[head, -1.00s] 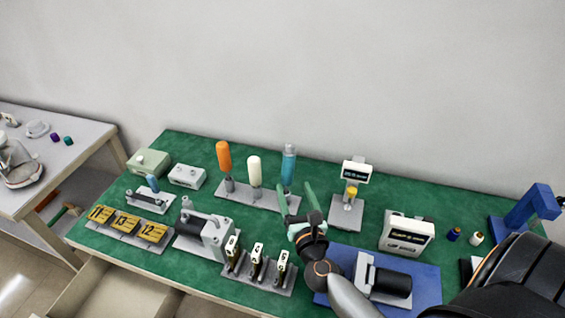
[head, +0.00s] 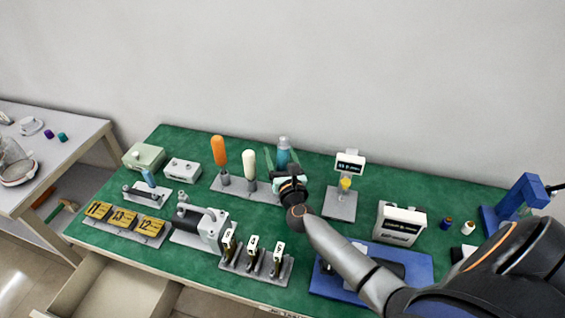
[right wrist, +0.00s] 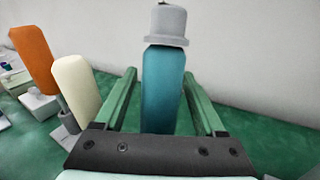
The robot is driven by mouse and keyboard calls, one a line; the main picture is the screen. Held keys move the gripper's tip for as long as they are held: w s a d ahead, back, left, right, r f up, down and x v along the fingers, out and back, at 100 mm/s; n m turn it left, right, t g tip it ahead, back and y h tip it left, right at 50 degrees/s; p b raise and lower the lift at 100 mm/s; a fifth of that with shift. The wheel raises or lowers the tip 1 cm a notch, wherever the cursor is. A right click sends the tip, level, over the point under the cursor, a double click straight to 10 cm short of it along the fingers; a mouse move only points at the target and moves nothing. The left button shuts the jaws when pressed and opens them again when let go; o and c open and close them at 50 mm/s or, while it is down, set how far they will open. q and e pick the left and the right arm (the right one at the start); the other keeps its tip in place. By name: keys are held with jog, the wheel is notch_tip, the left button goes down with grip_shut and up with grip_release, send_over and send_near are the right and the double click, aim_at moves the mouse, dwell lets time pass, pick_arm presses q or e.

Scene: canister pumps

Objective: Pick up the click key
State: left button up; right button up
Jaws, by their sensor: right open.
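A teal handle with a grey cap (head: 283,146) stands upright at the right end of a grey rack (head: 232,190). It also shows in the right wrist view (right wrist: 163,85). An orange handle (head: 218,151) and a cream handle (head: 249,163) stand left of it on the same rack. No label shows which one is the click key. My right gripper (head: 281,153) is open, its green fingers on either side of the teal handle. In the right wrist view, the gripper (right wrist: 159,76) shows gaps between both fingers and the handle. The handle's lower end is hidden. My left gripper is out of view.
A stand with a display (head: 349,163) is close on the right. A white display box (head: 400,224) is farther right. Several tagged tools (head: 253,252) stand in a front rack, left of a blue mat (head: 417,262). The wall is behind the green bench top (head: 320,240).

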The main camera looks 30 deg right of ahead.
grip_shut()
dwell(0.7)
